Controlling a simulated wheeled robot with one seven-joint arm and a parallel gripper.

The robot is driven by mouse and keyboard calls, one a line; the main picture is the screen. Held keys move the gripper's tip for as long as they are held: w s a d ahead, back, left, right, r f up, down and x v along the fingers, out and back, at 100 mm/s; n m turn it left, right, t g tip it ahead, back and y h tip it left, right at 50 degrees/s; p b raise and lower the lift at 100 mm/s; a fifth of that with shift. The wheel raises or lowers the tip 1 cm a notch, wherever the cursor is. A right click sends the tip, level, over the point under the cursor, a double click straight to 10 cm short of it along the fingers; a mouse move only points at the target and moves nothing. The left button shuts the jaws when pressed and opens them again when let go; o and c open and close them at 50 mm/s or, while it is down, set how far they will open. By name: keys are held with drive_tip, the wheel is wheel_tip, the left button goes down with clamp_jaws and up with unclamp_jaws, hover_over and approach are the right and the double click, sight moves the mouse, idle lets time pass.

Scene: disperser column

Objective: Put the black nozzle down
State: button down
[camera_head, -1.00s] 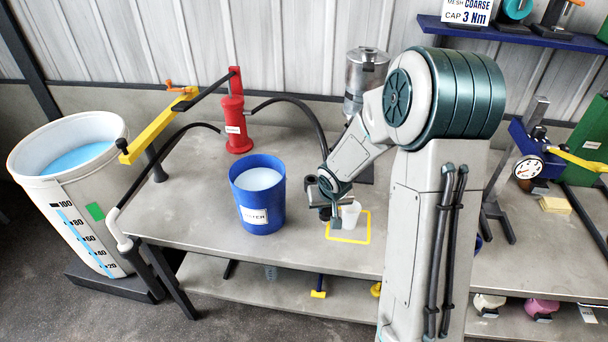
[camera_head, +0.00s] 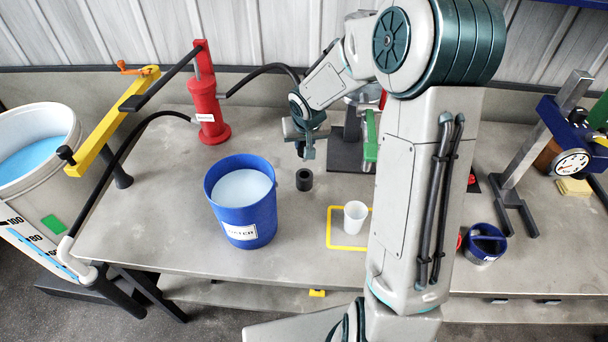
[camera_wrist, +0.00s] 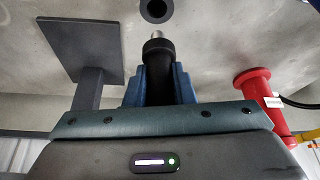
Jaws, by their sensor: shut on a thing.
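My gripper (camera_wrist: 158,85) is shut on the black nozzle (camera_wrist: 158,60), a dark cylinder with a short metal tip, in the wrist view. The tip points away from the gripper over the grey bench. In the head view my gripper (camera_head: 304,148) hangs above the bench, behind a short black cylinder with a round hole in its top (camera_head: 304,180). This holed cylinder also shows at the top edge of the wrist view (camera_wrist: 157,10), beyond the nozzle's tip and apart from it. In the head view the nozzle is small and mostly hidden by the fingers.
A blue bucket (camera_head: 243,229) of pale liquid stands front left of the holed cylinder. A white cup (camera_head: 355,217) stands inside a yellow square outline (camera_head: 334,246) to the right. A red pump (camera_head: 207,112) stands at the back left.

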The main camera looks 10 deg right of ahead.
sight(305, 161)
wheel_tip(305, 161, down, 8)
drive_tip(key=shift+f+b, duration=0.2)
drive_tip(key=shift+b, duration=0.35)
drive_tip(key=shift+f, duration=0.1)
drive_tip(key=c, duration=1.2)
unclamp_jaws()
drive_tip(key=shift+c, duration=0.2)
drive_tip(key=shift+r, duration=0.35)
drive_tip(key=p+v, duration=0.1)
drive_tip(key=v, duration=1)
drive_tip(key=shift+r+p, duration=0.25)
drive_tip(key=shift+p, duration=0.1)
drive_tip(key=shift+s, duration=0.1)
